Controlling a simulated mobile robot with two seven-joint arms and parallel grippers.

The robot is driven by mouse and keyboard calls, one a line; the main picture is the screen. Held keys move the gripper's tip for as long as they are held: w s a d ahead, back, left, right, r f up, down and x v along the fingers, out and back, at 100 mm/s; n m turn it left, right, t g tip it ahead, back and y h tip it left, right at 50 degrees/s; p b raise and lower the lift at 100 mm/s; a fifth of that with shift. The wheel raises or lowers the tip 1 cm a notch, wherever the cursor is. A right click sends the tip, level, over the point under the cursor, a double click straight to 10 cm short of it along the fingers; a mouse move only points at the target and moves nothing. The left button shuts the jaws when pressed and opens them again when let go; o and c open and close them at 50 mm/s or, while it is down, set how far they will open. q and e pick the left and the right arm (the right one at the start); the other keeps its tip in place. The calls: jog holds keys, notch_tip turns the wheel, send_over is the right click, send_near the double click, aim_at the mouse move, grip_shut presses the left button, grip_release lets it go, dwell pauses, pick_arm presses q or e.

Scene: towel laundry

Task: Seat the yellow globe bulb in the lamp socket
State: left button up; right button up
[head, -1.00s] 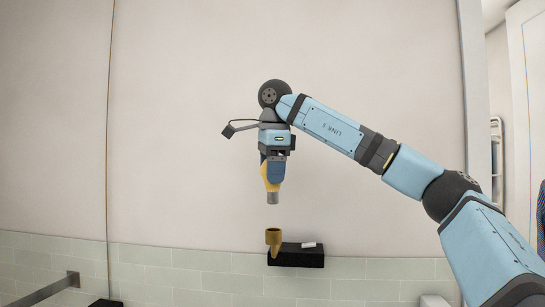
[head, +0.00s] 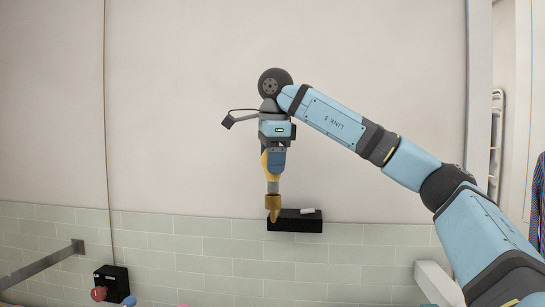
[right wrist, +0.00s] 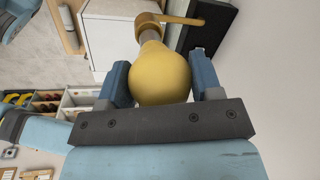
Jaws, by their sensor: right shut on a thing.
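My right gripper (head: 273,172) points straight down and is shut on the yellow globe bulb (right wrist: 160,75), with one blue finger on each side of the globe. The bulb is upright with its grey base (head: 273,187) downward. The brass lamp socket (head: 273,204) is directly below, on a black wall block (head: 296,222). The base's lower end meets the socket's rim; how far inside it sits, I cannot tell. In the right wrist view the base points at the brass socket ring (right wrist: 148,22). My left gripper is out of view.
A small white piece (head: 308,211) lies on the black block, right of the socket. A metal bar (head: 45,266) and a black box with a red knob (head: 99,293) are at lower left. A white ledge (head: 437,283) is at lower right. Space left of the socket is clear.

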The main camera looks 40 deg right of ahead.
jog(key=shift+p, duration=0.35)
dwell(0.6)
jog(key=shift+f, duration=0.6)
dwell(1.0)
dwell(0.4)
jog(key=shift+f, duration=0.3)
jog(key=shift+f+b, duration=0.1)
jog(key=shift+b, duration=0.2)
jog(key=shift+f, duration=0.1)
jog(key=shift+f, duration=0.25)
dwell(0.4)
